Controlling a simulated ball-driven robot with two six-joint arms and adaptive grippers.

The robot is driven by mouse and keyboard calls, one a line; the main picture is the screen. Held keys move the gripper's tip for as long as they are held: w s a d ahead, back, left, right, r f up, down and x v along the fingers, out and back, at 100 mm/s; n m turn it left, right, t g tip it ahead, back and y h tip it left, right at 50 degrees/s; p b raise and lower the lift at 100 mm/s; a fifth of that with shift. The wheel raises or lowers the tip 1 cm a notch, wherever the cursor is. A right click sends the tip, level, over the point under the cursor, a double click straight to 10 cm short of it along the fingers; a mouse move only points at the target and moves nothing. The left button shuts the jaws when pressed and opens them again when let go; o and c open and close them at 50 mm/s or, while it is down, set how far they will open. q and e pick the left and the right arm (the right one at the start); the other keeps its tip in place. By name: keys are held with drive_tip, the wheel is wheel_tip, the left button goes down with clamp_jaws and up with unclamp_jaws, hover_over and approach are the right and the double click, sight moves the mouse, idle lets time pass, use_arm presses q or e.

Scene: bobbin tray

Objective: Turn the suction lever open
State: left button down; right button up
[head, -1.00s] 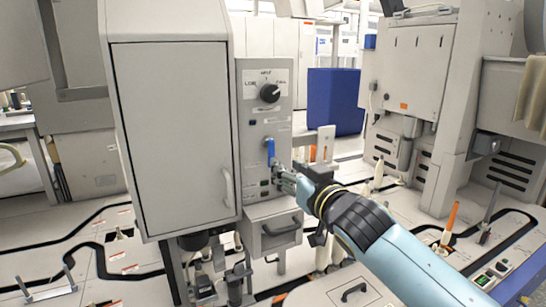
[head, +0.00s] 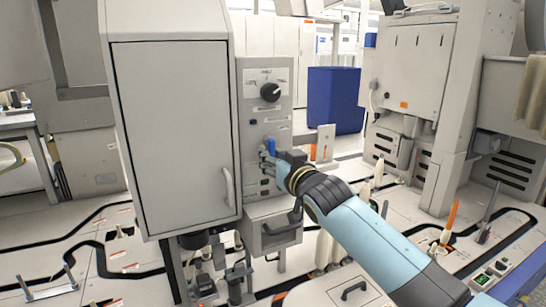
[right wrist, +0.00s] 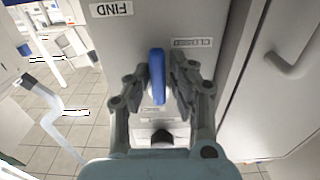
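The blue suction lever (head: 270,145) sits on the grey control panel (head: 283,85) beside the tall cabinet and stands about upright. My right gripper (head: 272,154) is at the lever, coming from the lower right, and hides its lower part. In the right wrist view the blue lever (right wrist: 157,75) is between the two dark fingers of my right gripper (right wrist: 158,82). The fingers stand partly apart, one on each side, close to the lever; a narrow gap seems to show on the right. Firm contact is not clear. My left gripper is not in view.
A black rotary knob (head: 270,92) is above the lever. The grey cabinet door (head: 172,135) with its handle is directly left. A drawer (head: 275,234) with a dark handle is below. A blue box (head: 335,100) stands behind to the right.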

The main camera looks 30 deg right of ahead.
clamp_jaws()
